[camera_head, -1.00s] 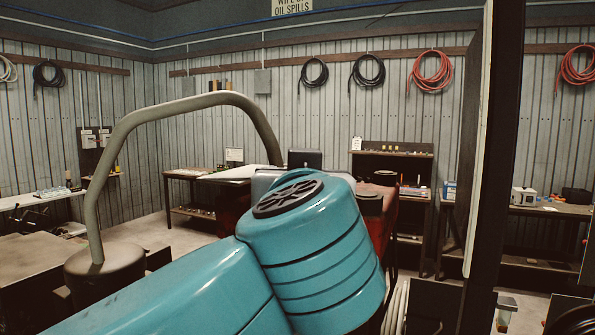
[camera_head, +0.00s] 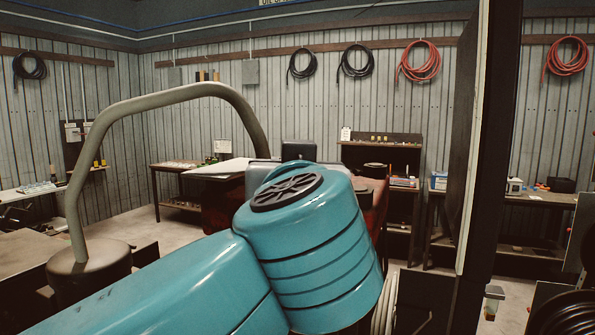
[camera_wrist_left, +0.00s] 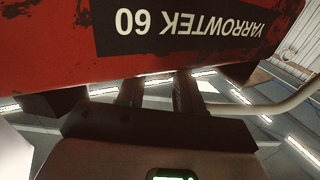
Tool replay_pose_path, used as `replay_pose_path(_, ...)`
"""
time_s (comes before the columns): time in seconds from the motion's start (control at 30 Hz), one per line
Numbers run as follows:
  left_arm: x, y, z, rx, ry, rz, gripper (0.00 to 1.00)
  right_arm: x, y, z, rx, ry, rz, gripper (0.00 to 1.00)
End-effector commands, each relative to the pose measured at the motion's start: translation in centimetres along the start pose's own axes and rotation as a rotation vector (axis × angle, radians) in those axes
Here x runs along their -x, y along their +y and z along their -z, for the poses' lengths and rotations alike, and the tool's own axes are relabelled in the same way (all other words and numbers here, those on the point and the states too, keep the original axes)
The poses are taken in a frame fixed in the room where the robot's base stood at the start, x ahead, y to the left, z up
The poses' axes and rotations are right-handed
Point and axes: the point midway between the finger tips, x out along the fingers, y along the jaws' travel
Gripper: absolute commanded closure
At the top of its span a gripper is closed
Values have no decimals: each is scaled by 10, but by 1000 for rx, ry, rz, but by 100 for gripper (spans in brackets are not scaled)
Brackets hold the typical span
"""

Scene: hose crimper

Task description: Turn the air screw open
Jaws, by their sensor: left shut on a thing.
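In the left wrist view, a worn red machine body (camera_wrist_left: 55,42) with a black label reading "YARROWTEK 60" upside down fills the top. The two dark fingers of my left gripper (camera_wrist_left: 157,84) reach to its edge. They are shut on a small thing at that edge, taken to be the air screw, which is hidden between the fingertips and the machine. In the head view, my teal arm covers the left gripper and most of the red machine (camera_head: 376,205). My right gripper is not in view.
A bent grey tube (camera_head: 75,190) arches over my arm at left. A dark post (camera_head: 485,170) stands close at right. Benches (camera_head: 180,170) and a shelf unit (camera_head: 385,150) line the back wall, with hoses (camera_head: 418,62) hung above. Open floor shows at left.

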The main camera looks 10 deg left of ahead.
Motion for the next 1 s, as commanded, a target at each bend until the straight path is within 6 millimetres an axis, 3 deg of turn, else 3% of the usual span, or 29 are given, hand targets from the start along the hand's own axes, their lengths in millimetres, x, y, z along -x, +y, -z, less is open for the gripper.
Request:
replay_pose_path(0.23,-3,-8,-6,4,9,-189,95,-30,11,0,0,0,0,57)
replay_pose_path(0.43,-3,-9,-1,0,14,-298,95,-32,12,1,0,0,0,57)
replay_pose_path(0.73,-3,-8,0,-2,15,-308,95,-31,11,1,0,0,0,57)
replay_pose_path(0.77,-3,-8,0,-2,15,-308,58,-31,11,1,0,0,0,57)
replay_pose_path(0.8,-3,-8,0,-2,15,-308,45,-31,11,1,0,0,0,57)
replay_pose_path(0.83,-3,-8,0,-2,15,-308,39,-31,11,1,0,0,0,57)
replay_pose_path(1.0,-3,-8,0,-1,15,-307,39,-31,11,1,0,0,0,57)
